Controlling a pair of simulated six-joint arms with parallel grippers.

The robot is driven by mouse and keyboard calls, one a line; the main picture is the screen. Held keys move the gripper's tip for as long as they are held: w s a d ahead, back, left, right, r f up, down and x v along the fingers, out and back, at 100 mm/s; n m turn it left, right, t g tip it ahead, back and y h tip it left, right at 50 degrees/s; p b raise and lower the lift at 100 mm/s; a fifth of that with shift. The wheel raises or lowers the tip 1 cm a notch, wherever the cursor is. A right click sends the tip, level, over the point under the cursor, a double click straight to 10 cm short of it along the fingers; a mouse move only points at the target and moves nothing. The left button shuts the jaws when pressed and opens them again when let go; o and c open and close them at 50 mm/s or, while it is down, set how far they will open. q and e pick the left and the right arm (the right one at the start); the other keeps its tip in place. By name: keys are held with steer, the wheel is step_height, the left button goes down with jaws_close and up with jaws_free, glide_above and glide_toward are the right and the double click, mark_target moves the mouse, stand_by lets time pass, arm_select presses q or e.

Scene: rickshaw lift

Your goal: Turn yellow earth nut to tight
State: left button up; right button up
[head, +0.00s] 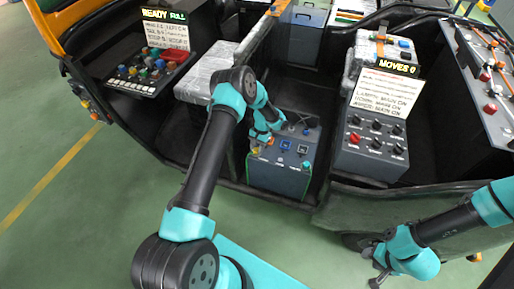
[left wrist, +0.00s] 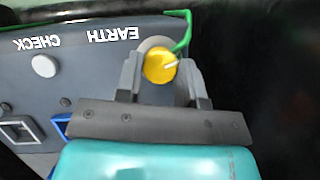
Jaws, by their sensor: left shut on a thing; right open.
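The yellow earth nut (left wrist: 160,65) is a round knob with a pale pointer line, on a grey panel marked EARTH. In the left wrist view my left gripper (left wrist: 161,72) has its two fingers on either side of the nut, shut on it. A green wire runs beside the nut. In the head view the left gripper (head: 262,140) is at the left part of the grey box (head: 282,178), and a bit of yellow shows beneath it. My right gripper (head: 376,270) is open and empty at the lower right, away from the box.
A white button marked CHECK (left wrist: 44,66) and a blue-framed switch (left wrist: 62,124) are near the nut. A panel with black knobs (head: 376,140) and a "MOVES 6" sign (head: 398,67) stands to the right. A "READY ROLL" panel (head: 150,70) is at left. Green floor is clear.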

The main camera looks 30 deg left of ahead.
arm_select(q)
steer(key=shift+c, duration=0.4)
steer(key=shift+d+m+y, duration=0.15)
steer(key=shift+m+y, duration=0.65)
steer(key=shift+m, duration=1.5)
steer(key=o, duration=0.9)
steer(key=v, duration=1.7)
steer(key=shift+s+r, duration=0.15)
steer(key=shift+r, duration=0.1)
